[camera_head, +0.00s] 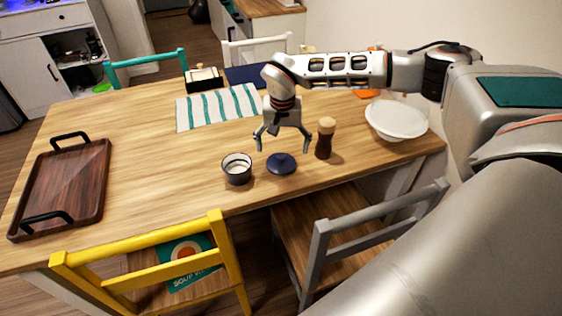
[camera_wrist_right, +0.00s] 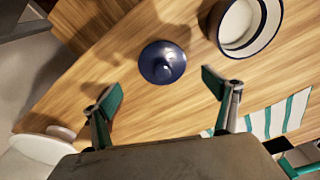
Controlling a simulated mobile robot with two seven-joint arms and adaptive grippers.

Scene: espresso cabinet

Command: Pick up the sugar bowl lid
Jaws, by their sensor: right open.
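The dark blue sugar bowl lid (camera_head: 281,164) lies on the wooden table near its front edge, with its knob up. In the right wrist view the lid (camera_wrist_right: 162,62) lies ahead of the fingertips, between their lines. The sugar bowl (camera_head: 237,169), white inside with a dark rim, stands open just left of the lid; it also shows in the right wrist view (camera_wrist_right: 245,22). My right gripper (camera_head: 283,146) is open and empty above the lid, its fingers pointing down. In the right wrist view its two fingers (camera_wrist_right: 163,92) are spread wide. My left gripper is not in view.
A dark brown mill (camera_head: 324,138) with a light top stands just right of the lid. A white bowl (camera_head: 396,120) is further right. A wooden tray (camera_head: 62,188) lies at the far left, and a striped cloth (camera_head: 218,107) lies behind. The table between tray and sugar bowl is clear.

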